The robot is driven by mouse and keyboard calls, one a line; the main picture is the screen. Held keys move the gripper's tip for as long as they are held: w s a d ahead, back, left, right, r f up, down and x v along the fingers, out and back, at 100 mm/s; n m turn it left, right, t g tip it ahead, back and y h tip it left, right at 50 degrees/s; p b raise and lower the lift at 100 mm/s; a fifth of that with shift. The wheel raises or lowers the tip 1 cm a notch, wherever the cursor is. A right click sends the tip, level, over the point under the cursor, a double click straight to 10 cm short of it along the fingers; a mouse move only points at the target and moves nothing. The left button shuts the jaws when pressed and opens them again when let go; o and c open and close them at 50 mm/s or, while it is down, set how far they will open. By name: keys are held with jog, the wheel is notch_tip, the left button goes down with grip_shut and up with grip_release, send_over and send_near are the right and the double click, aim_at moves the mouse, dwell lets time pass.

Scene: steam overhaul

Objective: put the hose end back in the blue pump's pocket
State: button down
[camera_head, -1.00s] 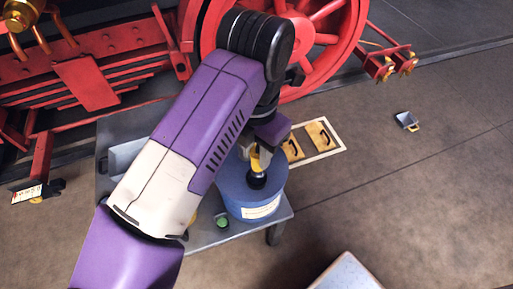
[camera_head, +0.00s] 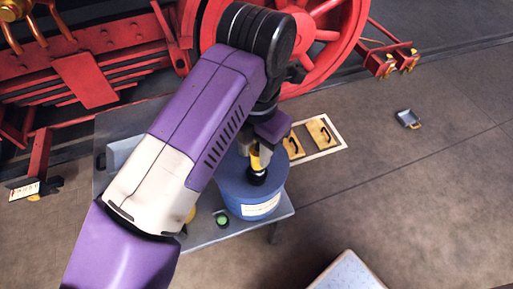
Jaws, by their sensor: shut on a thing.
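The blue pump (camera_head: 251,192) is a round blue drum with a pale label, standing on a low grey table (camera_head: 205,241). My gripper (camera_head: 259,163) points down over the top of the drum. It is shut on a small yellow and black piece, seemingly the hose end (camera_head: 257,176). The black lower part is at the drum's top, right of its middle. I cannot tell whether it sits in a pocket or just above it. My purple and white arm hides the left of the drum and much of the table.
A green round button (camera_head: 222,221) is on the table left of the drum. A white-edged board with yellow pieces (camera_head: 319,133) lies behind right. A small grey scoop-like box (camera_head: 408,118) is on the floor. The red locomotive wheel (camera_head: 330,40) stands behind.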

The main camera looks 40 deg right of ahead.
jog(key=shift+s+f+b, duration=0.2)
jog(key=shift+f+b, duration=1.3)
jog(key=shift+b, duration=0.25)
jog(key=shift+w+f, duration=0.1)
jog(key=shift+f, duration=0.05)
jog(key=shift+r, duration=0.25)
jog(key=c, duration=1)
grip_release()
jog(key=shift+a, duration=0.1)
jog(key=shift+o, duration=0.2)
jog(key=shift+r+p, duration=0.7)
jog(key=shift+r, duration=3.25)
